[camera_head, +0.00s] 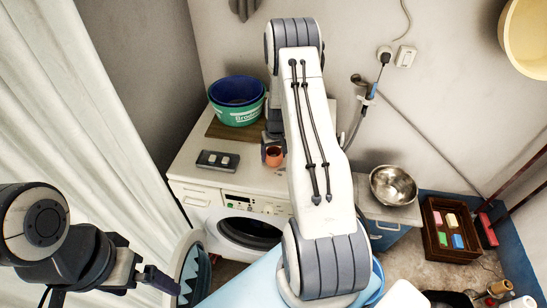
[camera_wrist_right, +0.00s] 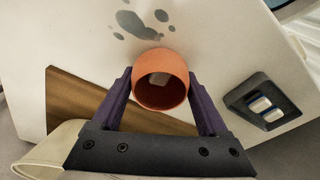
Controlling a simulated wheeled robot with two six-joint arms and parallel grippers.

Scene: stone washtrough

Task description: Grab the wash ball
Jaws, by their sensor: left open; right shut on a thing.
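The wash ball (camera_head: 274,157) looks like a small orange cup with a round open mouth, over the white top of the washing machine cabinet. In the right wrist view the wash ball (camera_wrist_right: 161,57) sits between the two dark purple fingers of my right gripper (camera_wrist_right: 160,84), which is shut on its sides. Something pale shows inside its mouth. I cannot tell whether it touches the top. My left gripper (camera_head: 160,282) is open and empty at the lower left, in front of the washing machine (camera_head: 247,230) and well away from the ball.
A green basin with a blue one inside (camera_head: 237,100) stands on a brown board behind the ball. A dark soap dish with white bars (camera_head: 217,161) lies to its left. A metal bowl (camera_head: 393,185) and a wooden crate with coloured blocks (camera_head: 450,230) are at the right.

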